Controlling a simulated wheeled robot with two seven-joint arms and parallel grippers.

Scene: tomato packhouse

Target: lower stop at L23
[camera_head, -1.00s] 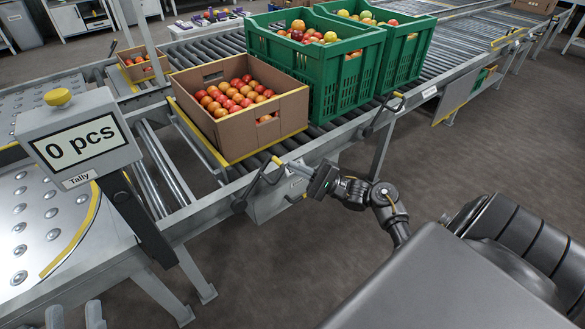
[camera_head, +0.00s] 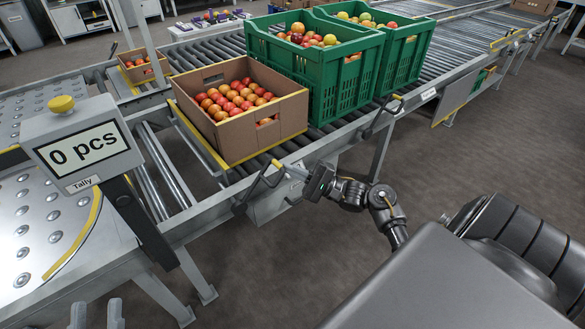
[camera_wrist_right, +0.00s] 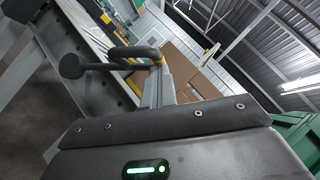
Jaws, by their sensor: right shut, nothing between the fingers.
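A black bent lever (camera_head: 258,187) with a yellow tip and a round knob sits on the near conveyor rail, in front of the cardboard box. A second similar lever (camera_head: 378,116) is on the rail further right, by the green crates. My right gripper (camera_head: 288,168) is shut and empty, its fingertips close to the yellow tip of the nearer lever. In the right wrist view the black lever (camera_wrist_right: 105,67) lies across beyond the grey fingers (camera_wrist_right: 153,92); whether they touch is unclear. My left gripper (camera_head: 97,314) is open and empty at the bottom left edge. No label reading L23 is legible.
A cardboard box (camera_head: 255,143) of tomatoes stands on a yellow-edged plate by the rollers. Two green crates (camera_head: 340,92) of tomatoes stand right of it. A tally display (camera_head: 88,148) reads 0 pcs. The floor at right is clear.

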